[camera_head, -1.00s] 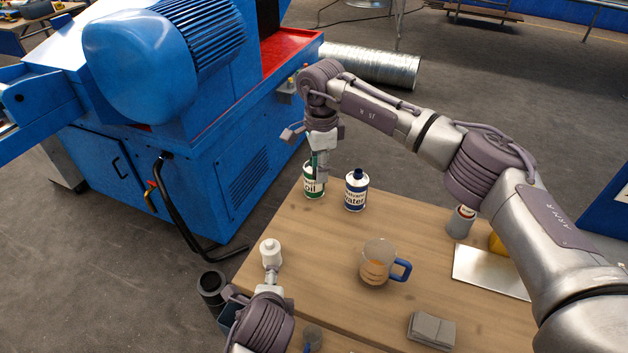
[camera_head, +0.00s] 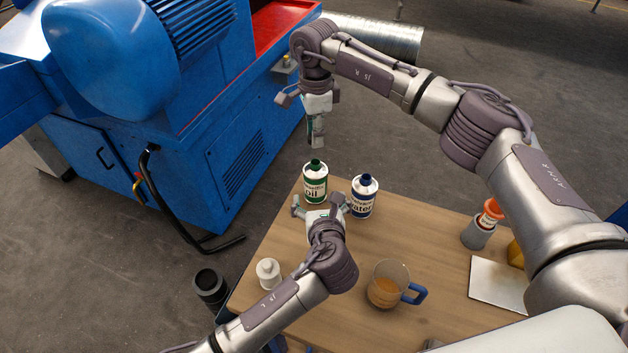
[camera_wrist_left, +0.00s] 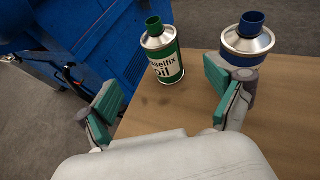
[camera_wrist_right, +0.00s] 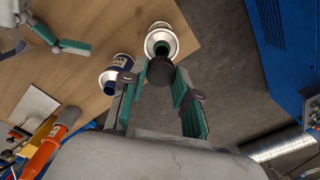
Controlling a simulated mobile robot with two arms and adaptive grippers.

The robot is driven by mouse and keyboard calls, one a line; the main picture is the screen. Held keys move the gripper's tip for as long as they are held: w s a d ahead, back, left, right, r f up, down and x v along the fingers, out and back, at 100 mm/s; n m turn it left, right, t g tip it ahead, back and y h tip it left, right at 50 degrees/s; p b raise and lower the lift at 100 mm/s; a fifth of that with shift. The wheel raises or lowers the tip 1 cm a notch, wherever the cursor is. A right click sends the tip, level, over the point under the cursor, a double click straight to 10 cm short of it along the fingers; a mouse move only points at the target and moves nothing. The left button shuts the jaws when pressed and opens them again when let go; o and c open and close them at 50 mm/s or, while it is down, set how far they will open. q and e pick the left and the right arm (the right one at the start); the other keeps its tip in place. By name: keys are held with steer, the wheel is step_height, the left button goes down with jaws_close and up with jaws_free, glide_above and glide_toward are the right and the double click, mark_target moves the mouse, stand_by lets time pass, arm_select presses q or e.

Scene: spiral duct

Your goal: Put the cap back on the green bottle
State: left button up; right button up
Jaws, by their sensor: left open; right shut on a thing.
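The green bottle (camera_head: 316,187), a green-and-white oil can with a green neck, stands upright at the table's far end. My right gripper (camera_head: 317,142) is above it, shut on a dark round cap (camera_wrist_right: 160,72). In the right wrist view the cap partly covers the green neck (camera_wrist_right: 162,48). The head view shows a gap between gripper and neck. My left gripper (camera_head: 320,207) is open and empty, on the near side of the green bottle. In the left wrist view the bottle (camera_wrist_left: 163,62) shows beyond and between the spread fingers, apparently not touched.
A blue water can (camera_head: 363,197) stands close to the right of the green bottle. A blue machine (camera_head: 190,160) stands beyond.

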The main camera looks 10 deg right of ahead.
mark_target(316, 181)
steer(key=shift+s+d+r, duration=0.1)
steer(key=shift+s, duration=0.1)
steer(key=shift+w+d, duration=0.1)
arm_select(q)
steer(key=x, duration=1.2)
steer(key=shift+w+d+f, duration=0.15)
steer(key=shift+w+f, duration=0.05)
steer(key=shift+w, duration=0.1)
arm_select(e)
steer(key=shift+w+f, duration=0.3)
steer(key=shift+w, duration=0.1)
arm_select(q)
steer(key=shift+c, duration=0.2)
jaws_close()
arm_select(e)
steer(key=shift+f, duration=2.45)
steer(key=shift+f, duration=0.1)
